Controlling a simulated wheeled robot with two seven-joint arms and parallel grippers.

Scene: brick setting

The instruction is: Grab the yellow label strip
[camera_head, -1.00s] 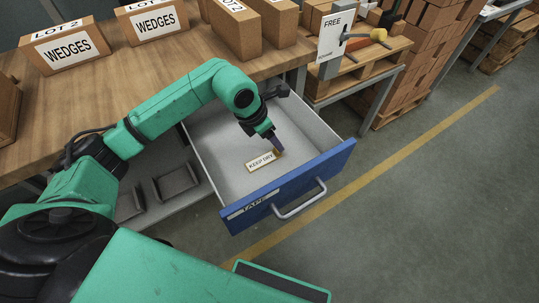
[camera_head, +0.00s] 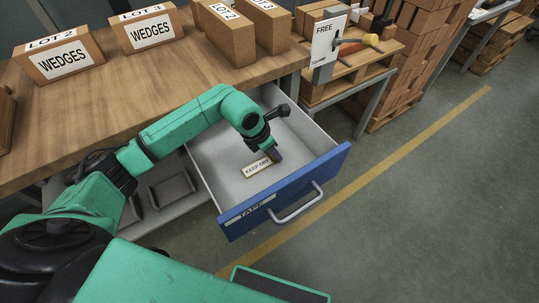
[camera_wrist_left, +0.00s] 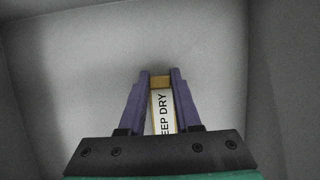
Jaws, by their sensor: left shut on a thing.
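The label strip (camera_head: 256,169), white with a yellow-brown edge and the words KEEP DRY, is in the open blue-fronted drawer (camera_head: 222,174). My left gripper (camera_head: 274,158) reaches down into the drawer at the strip's right end. In the left wrist view the purple fingers stand on either side of the strip (camera_wrist_left: 162,108), shut on it near its yellow-brown end. Whether the strip still touches the drawer floor is hard to tell. My right gripper is out of view.
The drawer's front has a handle (camera_head: 298,204) and a TAPE label. A wooden bench (camera_head: 120,98) with WEDGES boxes (camera_head: 64,60) and other cartons stands behind. A pallet stand with a FREE sign (camera_head: 326,42) is at the back right. The floor at right is clear.

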